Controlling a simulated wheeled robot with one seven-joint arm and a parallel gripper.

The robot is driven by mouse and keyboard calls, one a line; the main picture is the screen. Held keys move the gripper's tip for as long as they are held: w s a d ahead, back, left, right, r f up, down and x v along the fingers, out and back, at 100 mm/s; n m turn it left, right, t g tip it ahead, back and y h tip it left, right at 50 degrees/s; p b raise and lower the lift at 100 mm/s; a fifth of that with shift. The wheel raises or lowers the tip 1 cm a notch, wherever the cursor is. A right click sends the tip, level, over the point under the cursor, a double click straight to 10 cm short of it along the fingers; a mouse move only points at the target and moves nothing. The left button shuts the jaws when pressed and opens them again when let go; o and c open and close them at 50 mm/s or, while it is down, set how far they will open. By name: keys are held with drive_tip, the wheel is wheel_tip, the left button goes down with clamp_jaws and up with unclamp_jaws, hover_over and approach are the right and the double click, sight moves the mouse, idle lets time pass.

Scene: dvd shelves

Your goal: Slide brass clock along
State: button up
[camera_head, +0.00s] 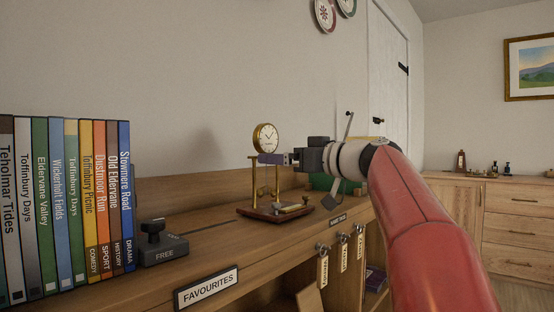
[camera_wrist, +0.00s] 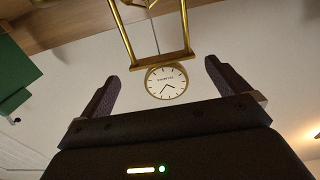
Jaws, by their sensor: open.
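The brass clock (camera_head: 265,138) stands on the wooden shelf top, with a round white dial above a brass frame and a dark wooden base (camera_head: 275,210). My gripper (camera_head: 268,159) is level with the upper part of the frame, just below the dial, coming from the right. In the wrist view the clock dial (camera_wrist: 166,82) lies between the two open fingers (camera_wrist: 163,88) of my gripper, with the brass frame beyond them. I cannot tell whether a finger touches the clock.
A FAVOURITES label (camera_head: 206,287) and hanging key tags (camera_head: 343,253) are on the front edge. A green object (camera_head: 322,183) stands behind my gripper. Bare shelf lies between block and clock.

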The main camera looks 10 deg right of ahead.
sight(276, 169)
drive_tip(key=p+x, duration=0.2)
drive_tip(key=x, duration=0.5)
drive_tip(key=shift+w+a, duration=0.25)
